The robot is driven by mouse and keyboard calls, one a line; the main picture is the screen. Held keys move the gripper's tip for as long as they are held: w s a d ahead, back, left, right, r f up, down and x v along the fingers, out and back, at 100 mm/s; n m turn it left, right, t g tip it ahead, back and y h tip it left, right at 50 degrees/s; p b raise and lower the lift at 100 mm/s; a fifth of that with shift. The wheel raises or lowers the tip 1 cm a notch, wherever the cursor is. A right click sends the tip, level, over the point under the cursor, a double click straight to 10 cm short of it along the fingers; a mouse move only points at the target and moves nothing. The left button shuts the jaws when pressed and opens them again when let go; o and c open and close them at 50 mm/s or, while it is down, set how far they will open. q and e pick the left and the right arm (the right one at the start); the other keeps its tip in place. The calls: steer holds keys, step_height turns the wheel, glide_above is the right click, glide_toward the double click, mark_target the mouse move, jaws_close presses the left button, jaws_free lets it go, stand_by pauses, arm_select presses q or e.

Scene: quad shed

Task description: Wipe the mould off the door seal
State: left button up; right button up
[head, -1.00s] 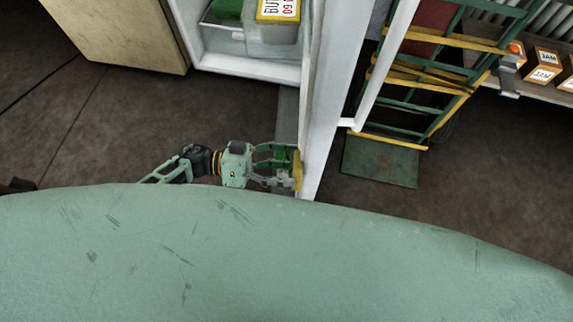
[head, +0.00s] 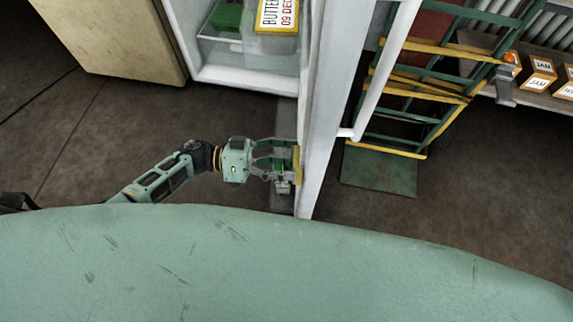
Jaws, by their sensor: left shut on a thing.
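My left gripper (head: 288,162) is shut on a yellow-and-green sponge (head: 297,166), with the yellow side facing the door. The sponge is at the inner face of the open white fridge door (head: 333,130), near its lower end in the head view, and appears to touch it. The door seal (head: 304,112) seems to be the pale strip along the door's inner edge. I cannot make out any mould on it from here. My right gripper is not in view.
The open fridge (head: 245,77) holds a butter tub (head: 277,16). The door handle (head: 386,70) is on the door's outer side. A green-and-yellow hand truck (head: 415,90) and jam boxes (head: 538,72) stand to the right. A beige cabinet (head: 120,45) stands left; floor between is clear.

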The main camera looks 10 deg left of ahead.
arm_select(q)
steer(key=shift+w+r, duration=0.1)
steer(key=shift+s+a, duration=0.2)
steer(key=shift+a, duration=1.25)
steer(key=shift+s+a, duration=0.2)
steer(key=shift+a, duration=1.25)
steer(key=a, duration=0.3)
steer(key=shift+s+b, duration=0.15)
steer(key=shift+b, duration=0.2)
steer(key=d, duration=0.8)
steer(key=shift+w+d+p, duration=0.35)
steer(key=shift+w+d, duration=0.05)
steer(key=shift+w, duration=0.05)
